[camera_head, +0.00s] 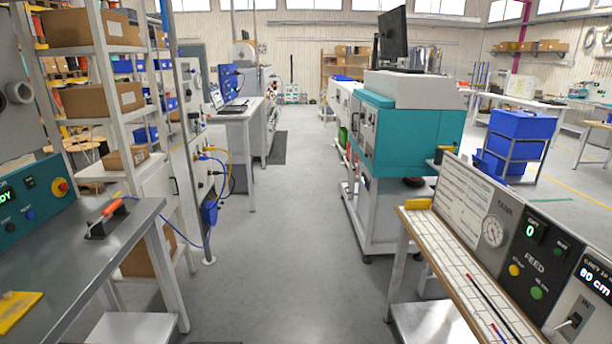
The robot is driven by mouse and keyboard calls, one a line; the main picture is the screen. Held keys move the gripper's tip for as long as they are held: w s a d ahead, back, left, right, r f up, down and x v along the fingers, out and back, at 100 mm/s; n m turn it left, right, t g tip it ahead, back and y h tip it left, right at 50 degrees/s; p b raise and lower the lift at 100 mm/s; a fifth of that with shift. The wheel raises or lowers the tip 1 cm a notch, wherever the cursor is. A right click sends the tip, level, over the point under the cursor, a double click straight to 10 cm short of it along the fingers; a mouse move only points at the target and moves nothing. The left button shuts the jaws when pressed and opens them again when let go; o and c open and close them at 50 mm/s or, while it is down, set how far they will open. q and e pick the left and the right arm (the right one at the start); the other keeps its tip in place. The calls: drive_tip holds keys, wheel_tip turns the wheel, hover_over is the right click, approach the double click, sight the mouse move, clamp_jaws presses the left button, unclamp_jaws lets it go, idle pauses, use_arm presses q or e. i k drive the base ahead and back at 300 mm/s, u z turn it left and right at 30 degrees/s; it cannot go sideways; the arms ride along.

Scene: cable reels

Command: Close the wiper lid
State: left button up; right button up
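I cannot clearly make out a part marked as the wiper or its lid. A small dark fixture (103,228) with an orange-red handle (112,208) stands on the grey metal bench (60,262) at the left. The handle slants up to the right. I cannot tell whether this is the wiper or whether a lid on it is open or shut. Another small black and yellow part (441,154) sits at the back end of the right panel. Neither of my grippers is in view.
A control panel (520,253) with a gauge, buttons and displays stands at the right behind a white ruled bench top (456,272). A teal machine (412,134) stands beyond it. Shelves with cardboard boxes (102,98) stand at the left. The grey floor aisle (290,215) between is clear.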

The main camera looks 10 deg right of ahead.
sight(481, 166)
drive_tip(key=i, duration=1.1)
drive_tip(key=z, duration=0.75)
drive_tip(key=i, duration=1.85)
drive_tip(key=z, duration=1.55)
